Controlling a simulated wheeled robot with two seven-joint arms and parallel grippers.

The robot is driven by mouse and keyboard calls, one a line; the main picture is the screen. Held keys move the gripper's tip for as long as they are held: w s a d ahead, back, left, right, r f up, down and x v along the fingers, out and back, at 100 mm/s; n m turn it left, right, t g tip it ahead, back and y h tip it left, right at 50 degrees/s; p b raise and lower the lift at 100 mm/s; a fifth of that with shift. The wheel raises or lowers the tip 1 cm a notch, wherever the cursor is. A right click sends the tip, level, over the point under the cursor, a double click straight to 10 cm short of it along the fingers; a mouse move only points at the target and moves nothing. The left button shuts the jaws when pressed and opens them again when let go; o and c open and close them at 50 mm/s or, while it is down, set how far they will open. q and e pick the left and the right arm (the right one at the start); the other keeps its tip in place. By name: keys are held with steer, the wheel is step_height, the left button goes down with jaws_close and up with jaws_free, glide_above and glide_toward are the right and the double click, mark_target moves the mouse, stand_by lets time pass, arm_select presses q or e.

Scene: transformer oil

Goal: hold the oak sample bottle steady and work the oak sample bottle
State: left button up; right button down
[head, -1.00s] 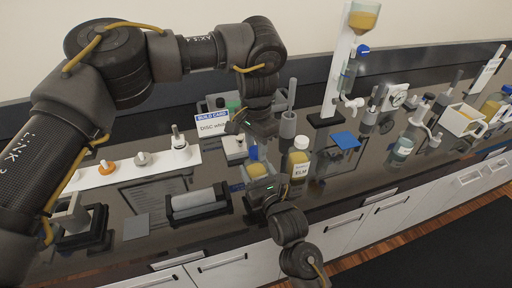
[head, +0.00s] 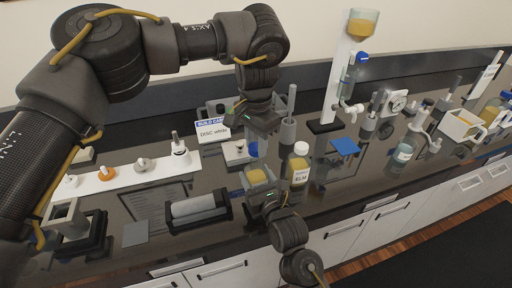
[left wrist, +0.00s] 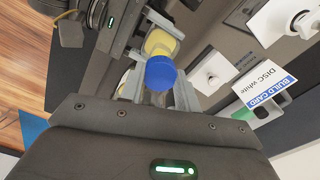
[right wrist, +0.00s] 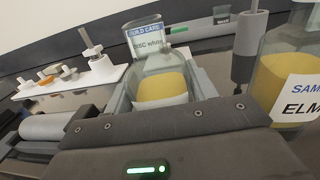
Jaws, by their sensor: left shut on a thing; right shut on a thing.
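The oak sample bottle (head: 257,178), clear with yellow contents, stands upright at the bench front; its name label is not visible. My right gripper (head: 271,197) is shut on its body from the front. The bottle body also fills the jaws in the right wrist view (right wrist: 160,85). A blue cap (left wrist: 160,75) sits between the fingers of my left gripper (left wrist: 158,97), above the bottle. In the head view my left gripper (head: 260,122) points down, shut on the cap. I cannot tell whether the cap still touches the neck.
A white-capped ELM sample bottle (head: 299,165) stands close at the right. A build card (head: 212,130) reading "DISC white" stands behind left. A grey roller in a tray (head: 194,208) lies at left. A blue pad (head: 345,146) and a tall funnel stand (head: 344,75) are at right.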

arm_select(q)
steer(key=shift+r, duration=1.15)
arm_select(e)
steer(key=shift+f, duration=0.35)
steer(key=c, duration=0.8)
jaws_free()
steer(key=o, duration=0.4)
steer(key=shift+r, duration=0.2)
arm_select(q)
step_height(320, 180, down, 3)
steer(key=b, duration=0.2)
steer(key=shift+b, duration=0.4)
arm_select(e)
steer(key=v, duration=1)
steer(key=shift+s+d+f, duration=0.1)
steer(key=shift+s+d, duration=0.05)
steer(key=shift+s, duration=0.2)
steer(key=shift+s+d, duration=0.25)
steer(key=shift+s, duration=0.3)
